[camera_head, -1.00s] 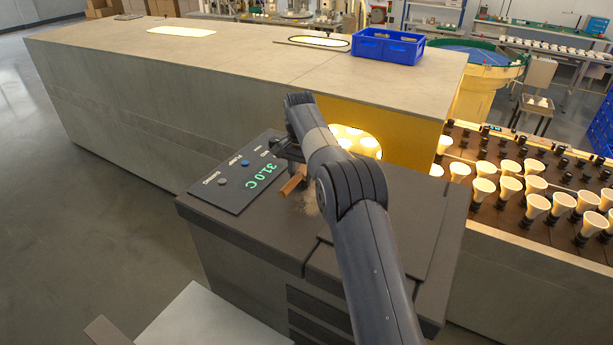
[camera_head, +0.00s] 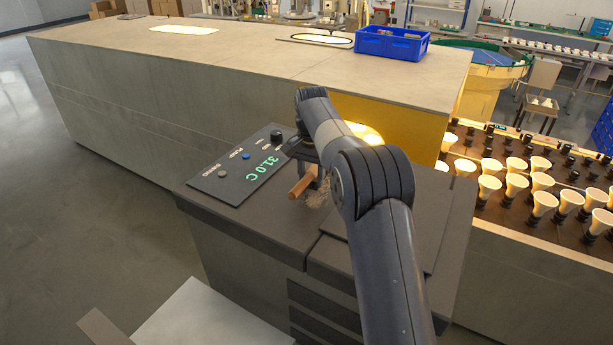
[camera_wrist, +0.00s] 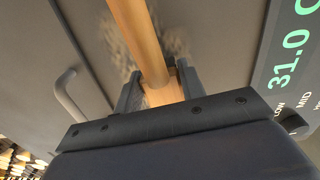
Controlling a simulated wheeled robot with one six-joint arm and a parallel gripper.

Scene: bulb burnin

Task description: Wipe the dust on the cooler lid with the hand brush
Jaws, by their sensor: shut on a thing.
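The hand brush (camera_head: 303,184) shows as a wooden handle above the cooler lid, and in the wrist view its handle (camera_wrist: 142,45) runs up between the fingers. My gripper (camera_wrist: 158,88) is shut on the handle. In the head view my gripper (camera_head: 312,165) is over the lid, partly hidden by my arm. The cooler lid (camera_head: 265,222) is a flat dark grey top. A pale dust patch (camera_head: 319,195) lies beside the brush; it also shows around the handle in the wrist view (camera_wrist: 115,42). The bristles cannot be made out.
A control panel (camera_head: 240,167) reading 31.0 C lies left of the brush. A lid handle (camera_wrist: 68,95) stands up in the wrist view. A long grey housing (camera_head: 250,62) with a blue crate (camera_head: 391,46) is behind. Lit bulbs (camera_head: 541,203) stand at right.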

